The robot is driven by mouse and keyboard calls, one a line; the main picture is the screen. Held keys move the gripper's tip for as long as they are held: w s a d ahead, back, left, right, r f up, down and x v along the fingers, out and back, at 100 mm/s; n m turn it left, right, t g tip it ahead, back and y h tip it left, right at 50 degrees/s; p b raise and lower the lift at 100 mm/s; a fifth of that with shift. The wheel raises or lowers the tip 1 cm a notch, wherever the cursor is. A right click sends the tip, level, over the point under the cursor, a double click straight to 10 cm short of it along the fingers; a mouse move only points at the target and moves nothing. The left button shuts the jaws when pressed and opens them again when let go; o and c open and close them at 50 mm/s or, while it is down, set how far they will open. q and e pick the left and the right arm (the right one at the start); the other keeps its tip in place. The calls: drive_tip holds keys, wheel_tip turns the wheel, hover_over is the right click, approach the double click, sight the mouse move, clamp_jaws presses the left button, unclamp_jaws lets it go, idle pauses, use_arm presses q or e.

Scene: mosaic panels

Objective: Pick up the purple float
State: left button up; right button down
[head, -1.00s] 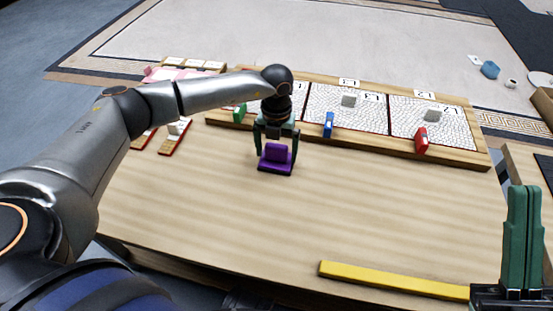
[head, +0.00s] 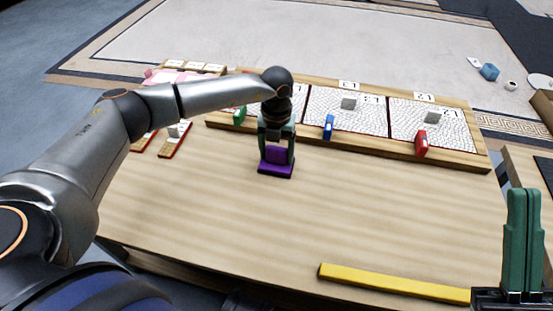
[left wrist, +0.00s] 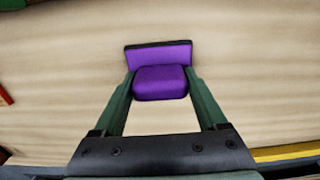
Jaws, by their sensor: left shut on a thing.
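The purple float (head: 277,168) rests on the wooden table, with a flat base and a raised purple block as its handle. My left gripper (head: 276,154) is over it, its fingers on either side of the raised block. In the left wrist view the float (left wrist: 160,57) lies between the fingertips of my left gripper (left wrist: 160,80), which are shut on the handle block. My right gripper (head: 523,238) is at the lower right with its green fingers close together and nothing visible between them.
A wooden-framed mosaic panel (head: 347,109) lies behind the float, with green (head: 240,115), blue (head: 328,127) and red (head: 421,144) tools along its front edge. A yellow bar (head: 393,283) lies at the table's front. The table between is clear.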

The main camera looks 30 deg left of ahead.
sight(276, 148)
use_arm(q)
drive_tip(key=shift+r, duration=0.15)
use_arm(e)
drive_tip(key=shift+r, duration=0.1)
